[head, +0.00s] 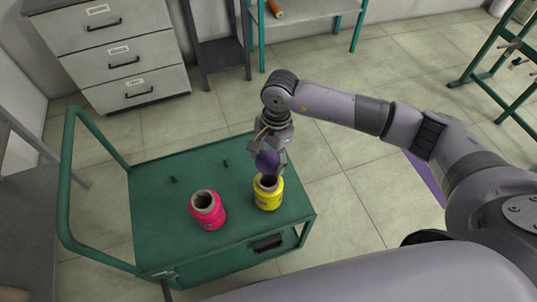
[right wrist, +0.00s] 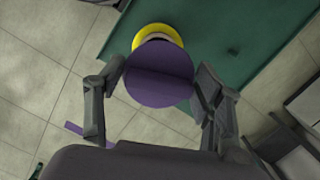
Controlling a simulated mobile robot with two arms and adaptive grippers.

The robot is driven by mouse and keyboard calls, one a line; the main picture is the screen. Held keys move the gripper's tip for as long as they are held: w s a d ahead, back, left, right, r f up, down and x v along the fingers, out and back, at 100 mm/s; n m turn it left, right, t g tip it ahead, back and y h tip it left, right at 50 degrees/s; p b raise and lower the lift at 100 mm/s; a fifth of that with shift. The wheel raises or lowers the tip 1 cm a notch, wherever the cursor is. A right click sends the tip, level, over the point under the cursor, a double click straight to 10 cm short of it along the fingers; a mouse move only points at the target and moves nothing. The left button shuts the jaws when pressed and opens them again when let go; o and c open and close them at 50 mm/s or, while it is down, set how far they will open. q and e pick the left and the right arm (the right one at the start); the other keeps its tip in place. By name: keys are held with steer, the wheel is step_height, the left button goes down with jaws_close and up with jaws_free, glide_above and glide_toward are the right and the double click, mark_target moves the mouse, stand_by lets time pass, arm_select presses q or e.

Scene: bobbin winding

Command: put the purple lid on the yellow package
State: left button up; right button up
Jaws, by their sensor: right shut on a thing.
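The yellow package (head: 269,197) is a bobbin standing upright on the green cart, with an open core at its top. My right gripper (head: 268,160) is above it, pointing down. It is shut on the purple lid (head: 266,162), a round disc that is tilted and largely covered by the fingers in the head view. In the right wrist view the purple lid (right wrist: 158,75) sits between the two fingers (right wrist: 155,95) and overlaps part of the yellow package (right wrist: 155,32). I cannot tell whether lid and package touch. My left gripper is not in view.
A pink package (head: 208,212) stands left of the yellow one on the green cart (head: 150,225). Short pegs (head: 174,179) stick up from the cart top. A green handle rail (head: 68,180) is at the left. Grey drawers (head: 125,65) stand behind. The floor to the right is mostly free.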

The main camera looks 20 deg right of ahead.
step_height(320, 180, down, 5)
steer(key=shift+f+b, duration=0.1)
steer(key=shift+b, duration=1.05)
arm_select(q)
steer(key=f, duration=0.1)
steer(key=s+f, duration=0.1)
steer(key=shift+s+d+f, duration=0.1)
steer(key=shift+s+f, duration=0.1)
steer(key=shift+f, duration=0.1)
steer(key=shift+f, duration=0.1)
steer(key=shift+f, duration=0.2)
arm_select(e)
steer(key=shift+a, duration=0.1)
arm_select(q)
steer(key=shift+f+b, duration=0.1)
steer(key=shift+b, duration=0.2)
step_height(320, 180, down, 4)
steer(key=b, duration=0.4)
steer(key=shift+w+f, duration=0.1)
arm_select(e)
step_height(320, 180, down, 4)
